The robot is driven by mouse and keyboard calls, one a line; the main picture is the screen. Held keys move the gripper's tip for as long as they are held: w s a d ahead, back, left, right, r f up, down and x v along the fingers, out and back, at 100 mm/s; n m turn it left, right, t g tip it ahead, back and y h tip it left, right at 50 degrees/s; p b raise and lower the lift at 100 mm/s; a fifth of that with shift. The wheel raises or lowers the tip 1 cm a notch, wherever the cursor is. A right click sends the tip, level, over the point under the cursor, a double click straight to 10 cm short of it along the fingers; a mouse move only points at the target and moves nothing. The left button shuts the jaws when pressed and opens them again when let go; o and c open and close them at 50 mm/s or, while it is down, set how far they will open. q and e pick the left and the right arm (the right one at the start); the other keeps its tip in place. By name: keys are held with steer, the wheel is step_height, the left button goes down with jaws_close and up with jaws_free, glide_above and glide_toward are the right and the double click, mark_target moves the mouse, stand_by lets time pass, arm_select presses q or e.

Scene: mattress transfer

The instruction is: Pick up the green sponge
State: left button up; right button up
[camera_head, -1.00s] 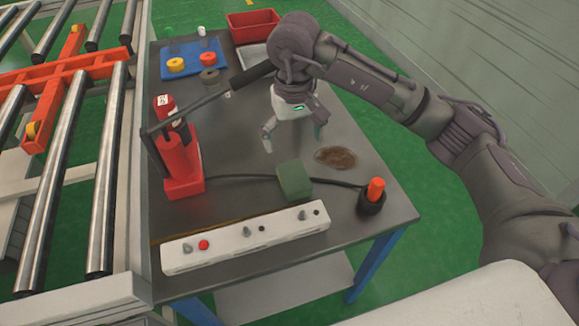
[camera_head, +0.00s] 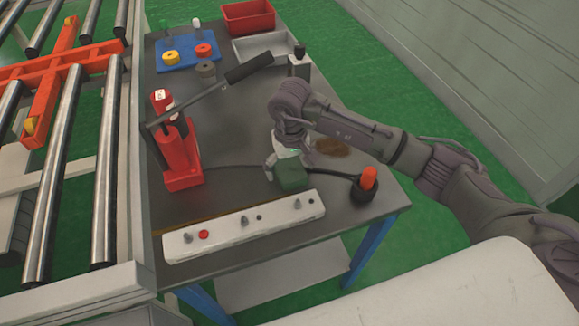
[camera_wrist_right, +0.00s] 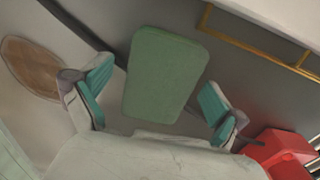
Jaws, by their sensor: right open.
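The green sponge (camera_head: 292,174) is a small block on the grey metal table (camera_head: 233,130), behind the white control strip. My right gripper (camera_head: 285,160) is low over the table at the sponge, and partly hides it in the head view. In the right wrist view the sponge (camera_wrist_right: 166,75) lies between the two teal-padded fingers of my right gripper (camera_wrist_right: 155,105). The fingers are open, with a gap on each side of the sponge. My left gripper is in neither view.
A red hand pump (camera_head: 180,150) with a long lever stands to the left. A black cable runs behind the sponge to an orange-topped knob (camera_head: 368,178) at right. A brown round patch (camera_head: 331,147) lies behind. The white control strip (camera_head: 270,220) lines the front edge.

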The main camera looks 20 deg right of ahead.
mark_target(290, 167)
steer(key=c, duration=0.8)
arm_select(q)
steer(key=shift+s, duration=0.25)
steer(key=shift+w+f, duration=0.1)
arm_select(e)
steer(key=shift+r, duration=0.6)
step_height(290, 167, up, 3)
steer(key=shift+w+f+b, duration=0.1)
steer(key=shift+f+b, duration=0.1)
steer(key=shift+b, duration=0.4)
arm_select(q)
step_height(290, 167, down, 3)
steer(key=shift+b, duration=0.95)
arm_select(e)
steer(key=s+d+r, duration=0.7)
steer(key=s, duration=0.2)
steer(key=shift+d, duration=0.35)
steer(key=shift+r, duration=0.1)
steer(key=shift+c, duration=0.4)
